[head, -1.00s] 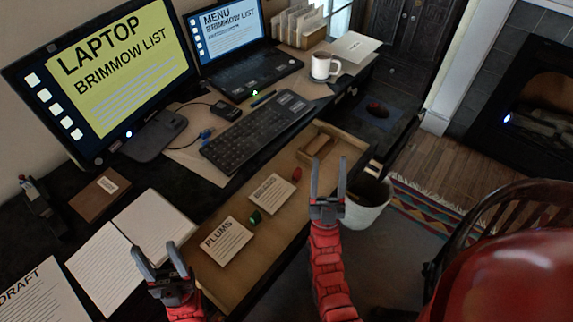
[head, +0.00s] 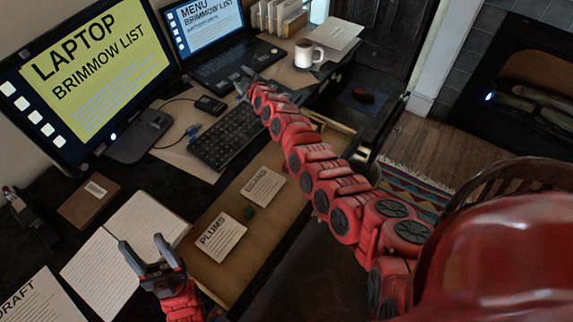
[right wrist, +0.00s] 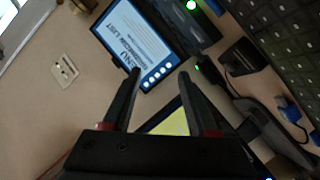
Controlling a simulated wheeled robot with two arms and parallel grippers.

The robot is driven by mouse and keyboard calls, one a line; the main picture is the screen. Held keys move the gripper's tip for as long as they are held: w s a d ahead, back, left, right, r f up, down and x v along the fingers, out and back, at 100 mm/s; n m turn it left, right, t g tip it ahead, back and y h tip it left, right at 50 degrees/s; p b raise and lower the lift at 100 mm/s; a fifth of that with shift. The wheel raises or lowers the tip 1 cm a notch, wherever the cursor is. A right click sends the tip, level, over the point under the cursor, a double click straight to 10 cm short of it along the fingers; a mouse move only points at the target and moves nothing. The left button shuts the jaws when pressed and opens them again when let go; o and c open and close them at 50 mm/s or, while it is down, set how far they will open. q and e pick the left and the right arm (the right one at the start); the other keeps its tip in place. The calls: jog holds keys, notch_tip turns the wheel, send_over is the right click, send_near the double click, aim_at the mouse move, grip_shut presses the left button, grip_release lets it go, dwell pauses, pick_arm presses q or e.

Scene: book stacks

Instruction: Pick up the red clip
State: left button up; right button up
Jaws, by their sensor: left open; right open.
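I cannot make out a red clip in the views now; a small red item seen in the open drawer (head: 225,262) a second ago is no longer visible, with my right arm across that area. A small green item (head: 248,211) lies in the drawer between two cards. My right gripper (head: 243,82) is open and empty, reaching over the desk near the laptop and keyboard; its fingers also show in the right wrist view (right wrist: 160,76). My left gripper (head: 140,245) is open and empty above the open notebook, left of the drawer.
The PLUMS card (head: 221,237) and another card (head: 263,187) lie in the drawer. The keyboard (head: 227,138), laptop (head: 215,65), monitor (head: 85,70) and white mug (head: 306,54) crowd the desk. The notebook (head: 105,255) lies at the left. A chair (head: 490,175) stands at the right.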

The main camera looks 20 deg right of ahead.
jog(key=s+a+n+g+y, duration=0.2)
jog(key=s+a+n+g, duration=0.1)
jog(key=n+g, duration=0.25)
jog(key=n+g+h, duration=0.5)
jog(key=n+g, duration=0.4)
send_over(286, 162)
notch_tip(286, 162, down, 3)
jog(key=shift+g, duration=0.25)
jog(key=f, duration=0.7)
jog(key=f+p, duration=0.1)
jog(key=f, duration=0.3)
jog(key=shift+s+d, duration=0.1)
jog(key=shift+d, duration=0.15)
jog(key=shift+f, duration=0.7)
jog(key=shift+a+f, duration=0.1)
jog(key=shift+f, duration=0.25)
jog(key=f, duration=0.3)
jog(key=shift+a, duration=0.2)
jog(key=shift+d+f, duration=0.15)
jog(key=shift+f, duration=0.5)
